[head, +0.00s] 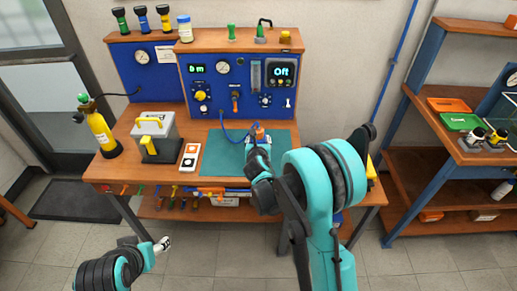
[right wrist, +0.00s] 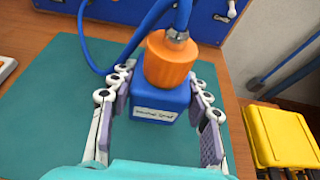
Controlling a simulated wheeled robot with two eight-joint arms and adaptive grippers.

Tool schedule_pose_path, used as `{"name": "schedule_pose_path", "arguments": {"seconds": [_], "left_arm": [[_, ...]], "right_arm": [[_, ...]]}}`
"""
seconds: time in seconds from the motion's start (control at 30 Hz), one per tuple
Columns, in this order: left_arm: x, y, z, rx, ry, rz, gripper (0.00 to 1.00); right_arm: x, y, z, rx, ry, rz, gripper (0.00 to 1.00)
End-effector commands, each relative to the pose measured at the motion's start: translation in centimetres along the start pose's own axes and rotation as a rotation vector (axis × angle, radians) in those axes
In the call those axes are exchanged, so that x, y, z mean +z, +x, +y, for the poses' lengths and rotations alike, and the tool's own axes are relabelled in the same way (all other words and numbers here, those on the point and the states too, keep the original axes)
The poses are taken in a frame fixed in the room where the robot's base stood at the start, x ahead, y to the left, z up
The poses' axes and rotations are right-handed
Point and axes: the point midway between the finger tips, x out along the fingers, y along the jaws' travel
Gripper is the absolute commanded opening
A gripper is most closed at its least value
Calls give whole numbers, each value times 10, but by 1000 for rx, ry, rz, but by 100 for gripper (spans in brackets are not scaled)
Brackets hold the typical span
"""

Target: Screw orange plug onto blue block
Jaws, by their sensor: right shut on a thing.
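The blue block (right wrist: 160,104), with a white label on its front, stands on the green mat in the right wrist view. The orange plug (right wrist: 168,60) sits on top of the block, with a metal fitting and a blue hose rising from it. Whether its thread is engaged cannot be seen. My right gripper (right wrist: 163,82) has its fingers on both sides of the block and is shut on it. In the head view the plug (head: 260,133) shows just beyond my right gripper (head: 258,146). My left gripper (head: 162,244) is low in front of the bench, small and unclear.
The green mat (head: 215,152) lies on the wooden bench below the blue gauge panel (head: 217,90). The blue hose (right wrist: 97,58) loops behind the block. A yellow object (right wrist: 281,137) stands right of the mat. A grey case (head: 155,127) and a button box (head: 190,158) are to the left.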

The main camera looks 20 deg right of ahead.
Motion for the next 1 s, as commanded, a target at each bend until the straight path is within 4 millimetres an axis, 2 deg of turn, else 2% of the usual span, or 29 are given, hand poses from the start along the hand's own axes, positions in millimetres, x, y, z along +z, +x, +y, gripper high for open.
{"name": "schedule_pose_path", "arguments": {"seconds": [0.13, 0.37, 0.77, 0.8, 0.87, 1.0], "left_arm": [[2, 4, 0, 0, 0, 0, 57], [14, 20, 0, 0, 0, 0, 57], [13, 18, 0, 0, 0, 0, 57], [13, 18, 0, 0, 0, 0, 57], [13, 18, 0, 0, 0, 0, 57], [13, 18, 0, 0, 0, 0, 57]], "right_arm": [[-6, 3, 0, 0, 0, -1, 0], [-37, 16, 0, 0, 0, -1, 0], [-40, 16, 0, 0, 0, 0, 0], [-40, 16, 0, 0, 0, 0, 55], [-40, 16, 0, 0, 0, 0, 68], [-40, 16, 0, 0, 0, 0, 68]]}}
